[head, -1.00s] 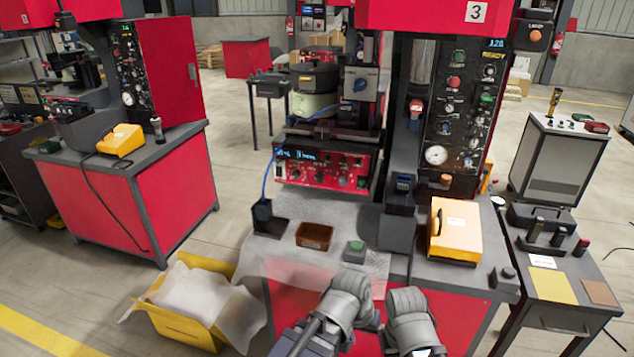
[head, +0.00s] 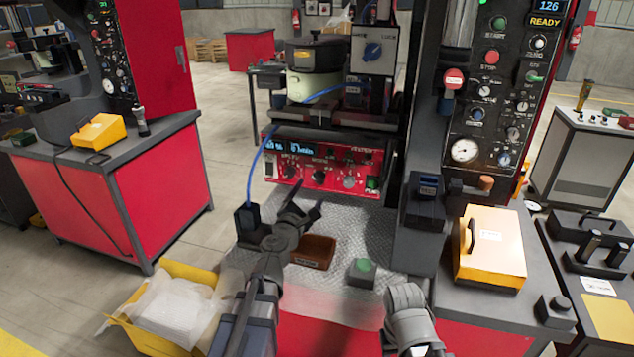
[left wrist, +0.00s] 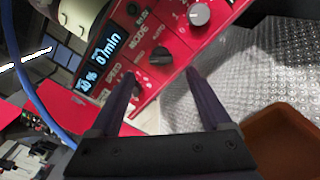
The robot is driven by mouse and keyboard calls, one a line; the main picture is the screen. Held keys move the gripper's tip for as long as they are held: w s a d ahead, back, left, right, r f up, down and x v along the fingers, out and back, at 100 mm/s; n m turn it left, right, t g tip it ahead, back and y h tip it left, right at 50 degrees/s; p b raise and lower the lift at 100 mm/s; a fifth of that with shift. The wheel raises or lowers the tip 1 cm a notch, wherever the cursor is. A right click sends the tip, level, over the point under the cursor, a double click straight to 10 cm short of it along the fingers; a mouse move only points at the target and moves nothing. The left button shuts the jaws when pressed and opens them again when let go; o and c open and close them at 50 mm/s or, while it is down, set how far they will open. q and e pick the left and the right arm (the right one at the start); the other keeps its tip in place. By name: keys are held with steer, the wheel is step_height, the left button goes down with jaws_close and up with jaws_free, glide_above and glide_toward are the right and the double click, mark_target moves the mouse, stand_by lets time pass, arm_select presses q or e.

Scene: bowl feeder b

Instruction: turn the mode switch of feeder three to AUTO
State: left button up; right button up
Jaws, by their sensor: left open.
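The red control panel (head: 340,152) of the feeder faces me below its bowl, with a lit display at its left. The mode switch (head: 319,177) is a black knob under its label, left of a grey knob; it also shows in the left wrist view (left wrist: 160,52). I cannot tell clearly which setting it points to. My left gripper (head: 303,203) is open and empty, just in front of and below the panel. In the left wrist view its fingertips (left wrist: 160,76) lie apart, either side of and short of the mode switch. The left finger partly hides the speed knob.
A brown tray (head: 313,252) and a green-button box (head: 362,271) stand on the metal top below the panel. A blue cable (head: 268,160) hangs left of it. A yellow case (head: 490,245) is at right, a yellow box (head: 190,275) lower left.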

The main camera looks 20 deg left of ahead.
mark_target(318, 180)
arm_select(q)
steer(key=shift+w+d, duration=0.15)
steer(key=shift+w, duration=1.8)
steer(key=shift+w+d, duration=0.1)
steer(key=shift+w, duration=1.85)
steer(key=shift+s, duration=0.1)
jaws_close()
